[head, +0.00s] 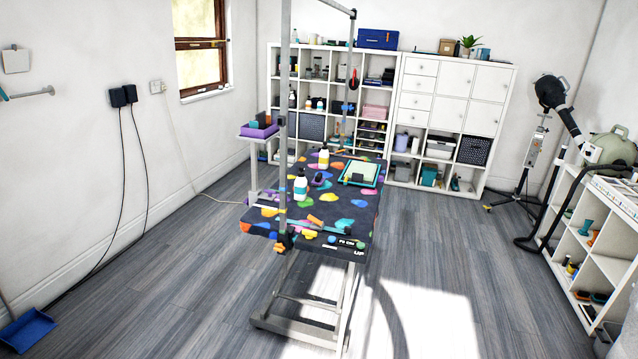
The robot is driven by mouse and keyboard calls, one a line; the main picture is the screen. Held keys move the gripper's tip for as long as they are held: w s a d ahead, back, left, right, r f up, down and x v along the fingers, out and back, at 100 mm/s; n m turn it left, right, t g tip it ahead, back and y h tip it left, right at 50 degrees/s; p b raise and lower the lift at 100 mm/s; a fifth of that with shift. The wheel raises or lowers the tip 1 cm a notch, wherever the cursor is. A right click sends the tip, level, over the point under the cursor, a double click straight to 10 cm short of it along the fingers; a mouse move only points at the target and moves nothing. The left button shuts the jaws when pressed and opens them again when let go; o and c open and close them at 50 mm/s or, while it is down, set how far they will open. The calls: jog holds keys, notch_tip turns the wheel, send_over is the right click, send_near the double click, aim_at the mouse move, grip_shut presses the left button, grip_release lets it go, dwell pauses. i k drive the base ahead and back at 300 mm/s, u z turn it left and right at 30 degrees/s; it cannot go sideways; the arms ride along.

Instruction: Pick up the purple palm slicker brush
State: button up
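A small dark purple object (319,180) lies on the grooming table (345,208), just right of a white bottle (300,186). It may be the purple palm slicker brush, but it is too small to tell for sure. The table has a dark top with a multicoloured pattern and stands some way off, in the middle of the view. My gripper is not in the picture.
A grey post (284,120) rises at the table's left edge. A green-rimmed tray (360,172), another bottle (323,158) and several small tools share the tabletop. A purple tray (259,131) sits beyond on the left. Grey floor (170,290) is clear in front.

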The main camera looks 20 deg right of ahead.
aim_at(318, 181)
jog(key=z, duration=0.9)
jog(key=k, duration=1.1)
jog(key=z, duration=1.1)
jog(key=i, duration=1.55)
jog(key=u, duration=0.3)
jog(key=i, duration=1.3)
jog(key=u, duration=0.15)
jog(key=i, duration=1.3)
jog(key=u, duration=0.35)
jog(key=i, duration=1.25)
jog(key=u, duration=0.2)
